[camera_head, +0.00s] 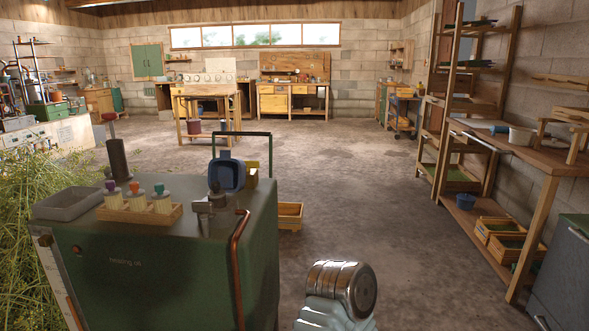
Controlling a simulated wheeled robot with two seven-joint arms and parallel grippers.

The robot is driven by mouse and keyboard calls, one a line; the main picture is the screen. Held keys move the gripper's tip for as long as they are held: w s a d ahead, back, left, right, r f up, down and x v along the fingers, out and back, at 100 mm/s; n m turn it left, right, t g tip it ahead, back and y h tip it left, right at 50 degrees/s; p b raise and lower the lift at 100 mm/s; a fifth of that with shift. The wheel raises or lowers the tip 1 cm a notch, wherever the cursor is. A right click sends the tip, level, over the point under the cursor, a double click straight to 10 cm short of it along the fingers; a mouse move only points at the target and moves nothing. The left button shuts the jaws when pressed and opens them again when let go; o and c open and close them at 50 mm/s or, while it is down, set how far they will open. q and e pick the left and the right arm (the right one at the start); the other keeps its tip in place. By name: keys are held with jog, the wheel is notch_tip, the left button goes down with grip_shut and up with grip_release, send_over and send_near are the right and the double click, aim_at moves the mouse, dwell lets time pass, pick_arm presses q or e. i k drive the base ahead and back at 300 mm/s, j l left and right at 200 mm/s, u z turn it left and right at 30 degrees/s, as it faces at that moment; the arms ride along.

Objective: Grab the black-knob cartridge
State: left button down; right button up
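A wooden rack (140,214) on top of the green still cabinet (165,265) holds three pale cartridges. A metal fitting (209,205) with a dark upper part (216,188) stands right of the rack; I cannot tell whether this is the black-knob cartridge. Neither gripper shows; only a silver and pale link of my arm is in view at the bottom centre.
A grey tray (68,204), a dark post with a red top (117,158), a blue container (227,172) and a copper pipe (238,260) crowd the cabinet. A wooden crate (290,216) is on the floor behind it. Shelves (520,165) line the right; the middle floor is clear.

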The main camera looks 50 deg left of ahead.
aim_at(216, 196)
jog(key=i+l+u, duration=0.15)
jog(key=i, duration=0.3)
jog(key=i+l+u, duration=0.2)
jog(key=i, duration=0.25)
jog(key=i+l+u, duration=0.15)
jog(key=i, duration=0.35)
jog(key=i+u, duration=0.2)
jog(key=u, duration=0.25)
jog(key=i+u, duration=0.25)
jog(key=u, duration=0.25)
jog(key=i+l+u, duration=0.1)
jog(key=u, duration=0.35)
jog(key=i+l+u, duration=0.25)
jog(key=u, duration=0.25)
jog(key=i+l+u, duration=0.15)
jog(key=u, duration=0.3)
jog(key=i+l+u, duration=0.15)
jog(key=u, duration=0.25)
jog(key=i+l+u, duration=0.15)
jog(key=l+u, duration=0.25)
jog(key=i+l+u, duration=0.1)
jog(key=u, duration=0.3)
jog(key=l+u, duration=0.8)
jog(key=i, duration=0.45)
